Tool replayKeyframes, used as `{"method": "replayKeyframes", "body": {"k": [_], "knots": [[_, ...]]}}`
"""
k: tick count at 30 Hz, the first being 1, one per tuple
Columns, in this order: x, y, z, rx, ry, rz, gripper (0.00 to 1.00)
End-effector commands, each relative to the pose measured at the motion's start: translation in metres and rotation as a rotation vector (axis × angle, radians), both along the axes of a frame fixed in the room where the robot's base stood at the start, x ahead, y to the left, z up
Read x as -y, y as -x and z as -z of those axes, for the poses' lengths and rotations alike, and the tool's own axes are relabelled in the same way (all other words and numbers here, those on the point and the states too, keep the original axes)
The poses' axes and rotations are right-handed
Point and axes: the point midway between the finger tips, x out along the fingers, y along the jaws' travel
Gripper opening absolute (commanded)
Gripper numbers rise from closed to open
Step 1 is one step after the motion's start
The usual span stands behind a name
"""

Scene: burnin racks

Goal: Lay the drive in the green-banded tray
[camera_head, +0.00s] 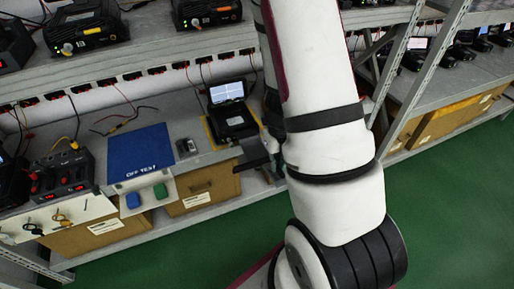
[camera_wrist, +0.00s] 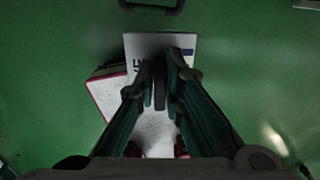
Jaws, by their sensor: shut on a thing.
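My gripper (camera_wrist: 160,75) is shut on a dark thin slab (camera_wrist: 160,90), seen edge-on between the fingers in the wrist view; I take it to be the drive. In the head view my arm hides most of the gripper, and only a dark part shows left of the arm, by the shelf edge. A pale panel (camera_wrist: 147,42) with dark lettering and a blue patch lies beneath the fingers, partly hidden. A pale red-edged surface (camera_wrist: 103,92) shows beside it. I cannot make out a green-banded tray in either view.
A blue OFF TEST mat (camera_head: 139,149) lies on the grey shelf. Right of it are a small grey item (camera_head: 187,147) and a screened device (camera_head: 232,122) on a yellow-edged base. Cardboard boxes (camera_head: 208,190) sit below. Green floor (camera_head: 440,210) is open at the right.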

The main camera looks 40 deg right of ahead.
Motion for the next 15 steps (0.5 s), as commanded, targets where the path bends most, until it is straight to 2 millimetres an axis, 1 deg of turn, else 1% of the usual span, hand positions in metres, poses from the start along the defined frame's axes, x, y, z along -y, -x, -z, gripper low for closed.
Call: {"method": "replayKeyframes", "body": {"k": [2, 5, 8, 15], "knots": [[0.003, 0.002, 0.0, -0.002, 0.0, 0.05, 0.0], [0.005, -0.008, 0.002, -0.002, 0.001, 0.068, 0.0], [0.009, -0.03, 0.004, -0.001, 0.002, 0.066, 0.0], [0.02, -0.089, 0.01, -0.001, 0.004, 0.064, 0.0]]}}
